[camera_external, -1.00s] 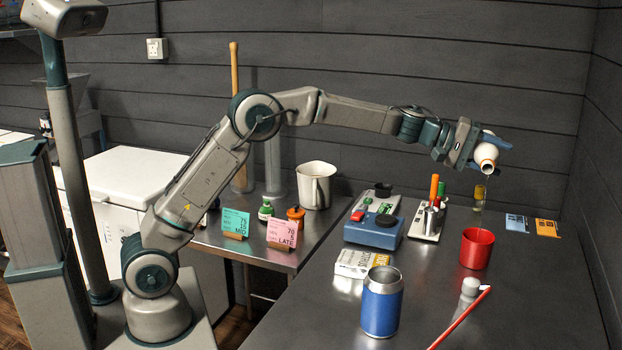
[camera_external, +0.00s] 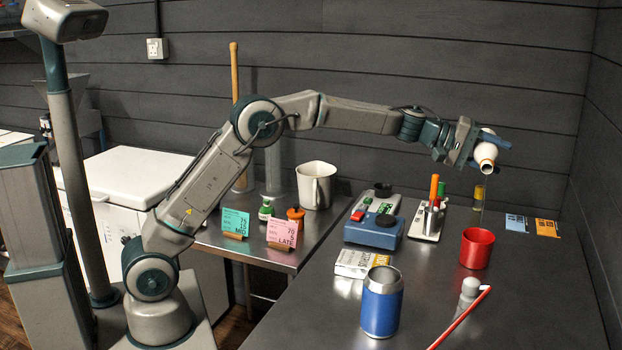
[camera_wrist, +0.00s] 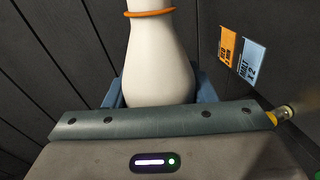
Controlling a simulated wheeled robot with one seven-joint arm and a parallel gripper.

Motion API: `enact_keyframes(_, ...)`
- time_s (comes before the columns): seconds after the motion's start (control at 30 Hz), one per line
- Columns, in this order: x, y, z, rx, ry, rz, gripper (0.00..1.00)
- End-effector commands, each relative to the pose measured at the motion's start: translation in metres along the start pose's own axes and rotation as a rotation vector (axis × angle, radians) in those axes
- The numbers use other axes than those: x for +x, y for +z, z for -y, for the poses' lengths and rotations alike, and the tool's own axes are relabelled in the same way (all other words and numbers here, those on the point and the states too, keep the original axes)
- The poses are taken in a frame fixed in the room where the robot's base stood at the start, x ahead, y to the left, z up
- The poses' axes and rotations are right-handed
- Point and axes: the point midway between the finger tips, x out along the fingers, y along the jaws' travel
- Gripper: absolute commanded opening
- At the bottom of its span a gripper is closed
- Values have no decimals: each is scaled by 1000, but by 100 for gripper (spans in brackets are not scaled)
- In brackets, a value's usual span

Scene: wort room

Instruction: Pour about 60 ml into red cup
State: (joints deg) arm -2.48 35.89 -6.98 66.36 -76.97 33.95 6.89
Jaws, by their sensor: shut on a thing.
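My gripper (camera_external: 490,146) is shut on a white bottle (camera_external: 486,154) with an orange ring at its neck.
A blue device (camera_external: 374,230) and a pen holder (camera_external: 428,222) stand left. Blue and orange cards (camera_external: 547,228) lie right. A small yellow vial (camera_external: 479,194) stands behind.

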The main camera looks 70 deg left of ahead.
Motion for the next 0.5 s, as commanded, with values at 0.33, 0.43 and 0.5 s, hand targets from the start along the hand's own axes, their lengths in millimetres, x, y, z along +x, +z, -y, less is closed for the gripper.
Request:
enact_keyframes(0.33,-3,-4,-12,-120,3,34,22)
enact_keyframes(0.43,-3,-4,-11,-188,6,55,22)
enact_keyframes(0.5,-2,-2,-8,-211,8,61,22)
